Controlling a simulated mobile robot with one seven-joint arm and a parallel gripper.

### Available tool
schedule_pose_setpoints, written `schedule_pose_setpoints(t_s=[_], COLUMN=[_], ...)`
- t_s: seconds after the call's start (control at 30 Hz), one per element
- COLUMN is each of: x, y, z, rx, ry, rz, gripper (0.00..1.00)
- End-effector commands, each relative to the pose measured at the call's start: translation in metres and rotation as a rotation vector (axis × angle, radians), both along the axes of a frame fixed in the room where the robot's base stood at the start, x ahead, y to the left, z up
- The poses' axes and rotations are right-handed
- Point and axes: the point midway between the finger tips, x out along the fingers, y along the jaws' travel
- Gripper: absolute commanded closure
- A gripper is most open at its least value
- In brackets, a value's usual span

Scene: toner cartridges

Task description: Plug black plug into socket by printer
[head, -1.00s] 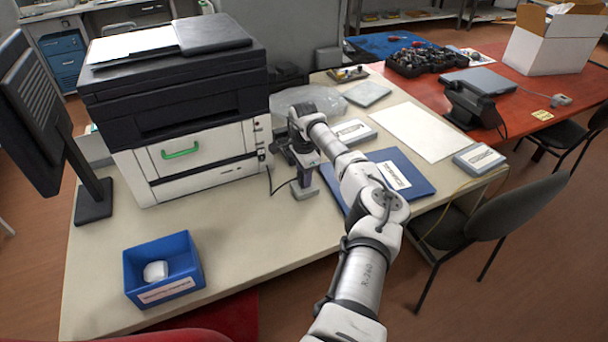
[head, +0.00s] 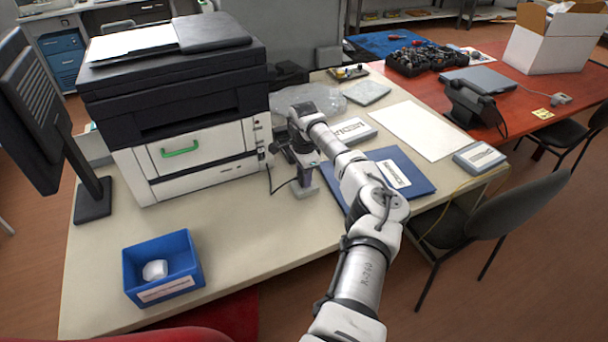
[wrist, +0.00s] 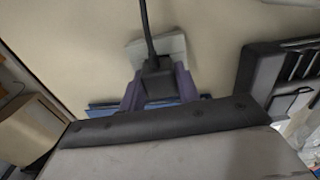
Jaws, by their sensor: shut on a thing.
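The black plug (wrist: 157,82) sits between the two purple fingers of my gripper (wrist: 160,88) in the wrist view, with its black cable running up the picture. My gripper is shut on it. A pale grey block, which looks like the socket (wrist: 172,47), lies on the table right behind the plug in that view. In the head view my gripper (head: 305,178) is low over the socket (head: 304,191), right of the printer (head: 180,100). The plug is largely hidden there by my gripper. I cannot tell whether the plug's pins are inside the socket.
The black cable (head: 272,184) loops beside the printer's right side. A blue folder (head: 415,180) lies right of the socket. A blue bin (head: 135,280) with a white item stands at front left, near a monitor (head: 45,120). The table's front middle is clear.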

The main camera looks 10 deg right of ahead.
Motion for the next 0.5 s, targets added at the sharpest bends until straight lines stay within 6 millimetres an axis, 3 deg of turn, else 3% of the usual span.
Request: schedule_pose_setpoints(t_s=[0.4, 0.43, 0.5], x=[-0.0001, -0.0001, -0.0001], y=[0.0001, 0.0001, 0.0001], z=[-0.0064, -0.0061, -0.0059], rx=[0.000, 0.000, 0.000], ry=[0.000, 0.000, 0.000], rz=[0.000, 0.000, 0.000], gripper=[0.88, 0.65, 0.56])
